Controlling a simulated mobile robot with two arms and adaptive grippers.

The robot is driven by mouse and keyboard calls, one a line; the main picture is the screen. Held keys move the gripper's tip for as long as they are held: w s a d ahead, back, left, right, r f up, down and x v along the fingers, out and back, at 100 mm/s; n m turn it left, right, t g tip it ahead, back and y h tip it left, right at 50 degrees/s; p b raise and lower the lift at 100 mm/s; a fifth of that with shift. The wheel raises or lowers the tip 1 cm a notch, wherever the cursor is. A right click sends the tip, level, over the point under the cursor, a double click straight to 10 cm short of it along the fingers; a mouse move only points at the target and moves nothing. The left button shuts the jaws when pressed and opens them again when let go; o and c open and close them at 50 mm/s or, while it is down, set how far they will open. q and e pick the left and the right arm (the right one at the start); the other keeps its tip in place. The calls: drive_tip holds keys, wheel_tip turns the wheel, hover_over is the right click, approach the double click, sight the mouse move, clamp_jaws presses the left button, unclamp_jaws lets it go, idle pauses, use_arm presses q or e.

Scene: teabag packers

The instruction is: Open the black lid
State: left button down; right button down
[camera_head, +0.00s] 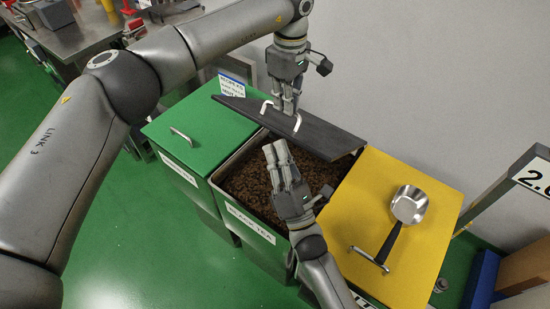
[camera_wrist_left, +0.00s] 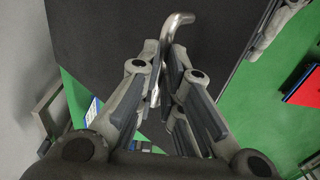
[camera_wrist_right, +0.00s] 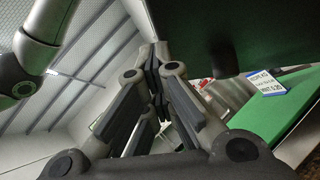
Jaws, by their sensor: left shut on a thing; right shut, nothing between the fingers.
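The black lid (camera_head: 300,128) is tilted up at the back of the middle bin, and the bin's front part is uncovered. The bin (camera_head: 252,222) is labelled black tea and holds dark loose tea (camera_head: 250,190). My left gripper (camera_head: 288,108) is shut on the lid's metal handle (camera_head: 297,122). In the left wrist view the handle (camera_wrist_left: 178,20) runs between the fingers, with the lid (camera_wrist_left: 100,30) behind. My right gripper (camera_head: 277,150) is shut and empty above the bin opening, in front of the lid. Its closed fingers also show in the right wrist view (camera_wrist_right: 154,55).
A green-lidded bin (camera_head: 205,125) stands to the left, with a sign (camera_head: 232,87) behind it. A yellow lid (camera_head: 365,200) to the right carries a metal scoop (camera_head: 409,205). A wall is close behind. Steel tables (camera_head: 75,35) stand at the upper left.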

use_arm(q)
drive_tip(key=c, duration=1.9)
unclamp_jaws()
drive_tip(key=shift+s+f, duration=0.3)
drive_tip(key=shift+f, duration=0.45)
drive_tip(key=o, duration=0.4)
drive_tip(key=shift+w+d+f, duration=0.1)
drive_tip(key=shift+w+d, duration=0.05)
drive_tip(key=shift+w, duration=0.25)
use_arm(e)
drive_tip(key=shift+w+d+r+t, duration=0.3)
drive_tip(key=shift+w+d+r, duration=0.1)
drive_tip(key=shift+w+d, duration=0.1)
drive_tip(key=shift+a, duration=0.1)
